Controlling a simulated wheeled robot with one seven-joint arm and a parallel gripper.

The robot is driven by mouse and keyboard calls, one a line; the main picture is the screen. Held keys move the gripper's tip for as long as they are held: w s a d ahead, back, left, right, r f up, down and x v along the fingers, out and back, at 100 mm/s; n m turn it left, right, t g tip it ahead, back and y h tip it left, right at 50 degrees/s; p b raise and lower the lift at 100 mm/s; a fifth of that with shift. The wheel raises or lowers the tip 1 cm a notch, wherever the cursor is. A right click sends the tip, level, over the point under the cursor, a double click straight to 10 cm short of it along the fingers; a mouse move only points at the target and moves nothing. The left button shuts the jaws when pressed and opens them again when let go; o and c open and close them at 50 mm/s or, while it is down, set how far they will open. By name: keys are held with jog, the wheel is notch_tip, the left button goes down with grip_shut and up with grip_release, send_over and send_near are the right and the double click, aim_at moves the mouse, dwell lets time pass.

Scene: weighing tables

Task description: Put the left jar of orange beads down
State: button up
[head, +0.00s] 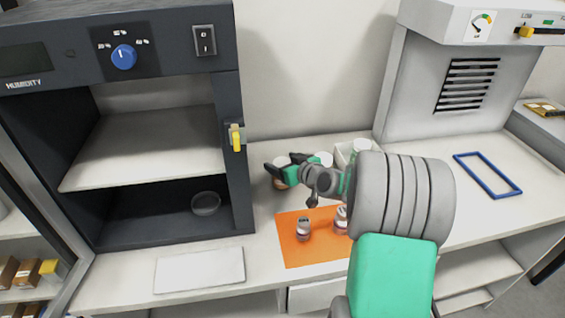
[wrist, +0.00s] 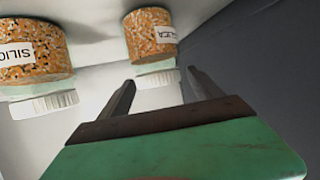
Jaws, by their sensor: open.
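The left jar of orange beads (wrist: 151,36) is on the right in the wrist view, with a SILICA label and a pale lid. In the head view it is mostly hidden behind my gripper (head: 284,166), beside the dark cabinet. A second jar of orange beads (wrist: 32,52) shows at the left of the wrist view. Both stand on the pale worktop (head: 262,217). In the wrist view my gripper (wrist: 160,77) is open, its fingertips near the left jar's lid; I cannot tell whether they touch it.
The dark humidity cabinet (head: 166,64) stands open at left with a glass dish (head: 206,203) inside. Small bottles (head: 303,231) stand on an orange mat (head: 296,254). A white plate (head: 199,270) lies in front. A blue frame (head: 487,174) lies at right.

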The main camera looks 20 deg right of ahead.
jog(key=b+v, duration=0.1)
jog(key=v, duration=1)
jog(key=shift+s, duration=0.35)
jog(key=shift+s+d+r, duration=0.1)
